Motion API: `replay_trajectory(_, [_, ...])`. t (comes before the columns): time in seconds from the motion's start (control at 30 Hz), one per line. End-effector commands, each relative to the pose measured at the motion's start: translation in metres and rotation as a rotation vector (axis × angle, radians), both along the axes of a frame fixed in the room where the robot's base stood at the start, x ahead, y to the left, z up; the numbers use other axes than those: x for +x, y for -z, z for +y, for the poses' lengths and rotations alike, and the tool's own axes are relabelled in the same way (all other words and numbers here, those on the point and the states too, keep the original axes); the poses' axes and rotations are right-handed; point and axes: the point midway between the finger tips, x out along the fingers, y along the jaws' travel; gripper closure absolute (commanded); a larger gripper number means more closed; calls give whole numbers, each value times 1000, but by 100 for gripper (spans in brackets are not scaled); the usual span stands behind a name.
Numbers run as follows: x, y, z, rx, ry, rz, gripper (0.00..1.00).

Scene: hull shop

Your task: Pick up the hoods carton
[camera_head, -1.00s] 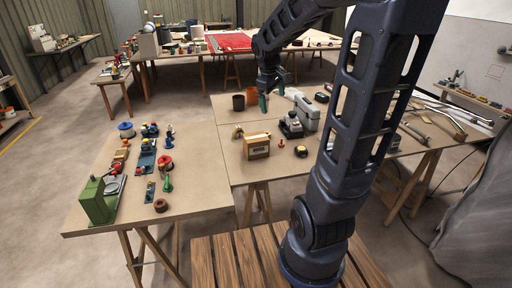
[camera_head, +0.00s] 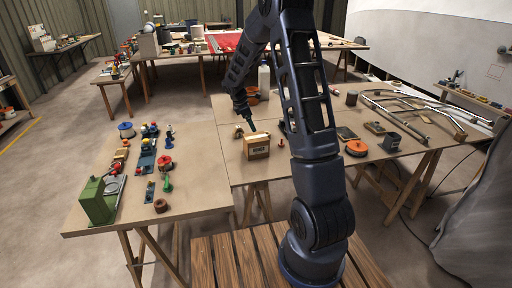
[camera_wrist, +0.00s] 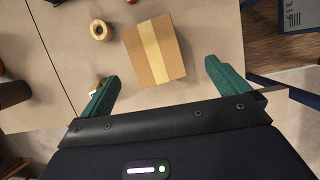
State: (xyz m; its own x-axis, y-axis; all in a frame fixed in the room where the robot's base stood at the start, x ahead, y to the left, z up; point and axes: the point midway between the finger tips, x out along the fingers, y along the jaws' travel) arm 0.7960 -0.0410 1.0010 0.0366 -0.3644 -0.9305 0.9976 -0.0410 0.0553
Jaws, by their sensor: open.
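A small brown carton (camera_head: 258,151) with a pale tape strip along its top stands on the middle table. Dark print shows on its front, too small to read surely. In the wrist view the carton (camera_wrist: 170,52) is seen from above, slightly turned, between and ahead of my fingers. My gripper (camera_head: 251,128) is above the carton in the head view. In the wrist view my gripper (camera_wrist: 162,72) is open and empty, with one green finger on each side of the carton and no visible contact.
A tan ring-shaped roll (camera_wrist: 100,30) lies left of the carton. A small brassy thing is partly hidden by the left finger. A green machine (camera_head: 98,200) and several small parts stand on the left table. An orange disc (camera_head: 356,148) lies to the right.

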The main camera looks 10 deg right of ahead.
Motion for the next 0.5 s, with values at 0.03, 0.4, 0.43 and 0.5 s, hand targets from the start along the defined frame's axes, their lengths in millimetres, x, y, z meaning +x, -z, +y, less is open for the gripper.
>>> replay_trajectory(0.03, [6,12,2,-6,-25,18,0])
replay_trajectory(0.4, [21,46,4,-22,-104,57,0])
replay_trajectory(0.43, [20,48,3,-23,-103,58,0])
replay_trajectory(0.5, [20,56,0,-23,-103,59,0])
